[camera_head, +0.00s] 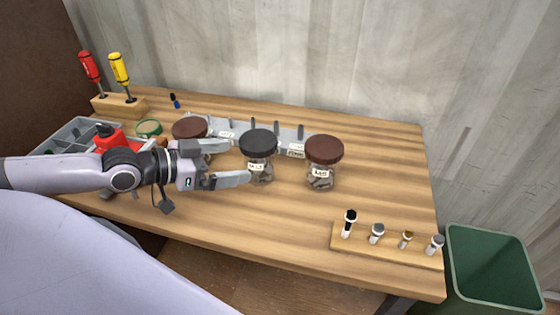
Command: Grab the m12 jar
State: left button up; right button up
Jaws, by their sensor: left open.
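Three glass jars stand on the wooden bench. The middle jar (260,172) has a black lid, and its small label appears to read M12, though it is blurred. The right jar (322,179) has a brown lid, and its label is too small to read surely. The left jar (190,127) also has a brown lid; my gripper hides most of its body. My left gripper (239,161) is open and empty, pointing right. Its near fingertip overlaps the middle jar's left edge in the picture; I cannot tell whether they touch. My right gripper is not in view.
A grey rack (290,136) stands behind the jars. A wooden block with several bolts (388,248) lies at the front right. Two screwdrivers stand in a holder (120,107) at the back left. A green bin (490,270) is right of the bench (300,220).

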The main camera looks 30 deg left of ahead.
aim_at(245, 157)
pick_arm(q)
jog(key=shift+w+d, duration=0.25)
jog(key=shift+w, duration=0.15)
jog(key=shift+b+x, duration=0.75)
jog(key=shift+w+d, duration=0.1)
jog(key=shift+w, duration=0.1)
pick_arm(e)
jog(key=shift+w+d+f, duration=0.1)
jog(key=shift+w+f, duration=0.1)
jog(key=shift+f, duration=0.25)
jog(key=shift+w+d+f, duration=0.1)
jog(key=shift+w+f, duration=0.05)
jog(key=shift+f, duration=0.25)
pick_arm(q)
jog(key=shift+w+f, duration=0.1)
jog(key=shift+w+d+f+b, duration=0.2)
jog(key=shift+w+b, duration=0.2)
jog(key=shift+w, duration=0.15)
jog(key=shift+x, duration=1.9)
jog(key=shift+a, duration=0.15)
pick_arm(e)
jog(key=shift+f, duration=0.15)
pick_arm(q)
jog(key=shift+c, duration=0.3)
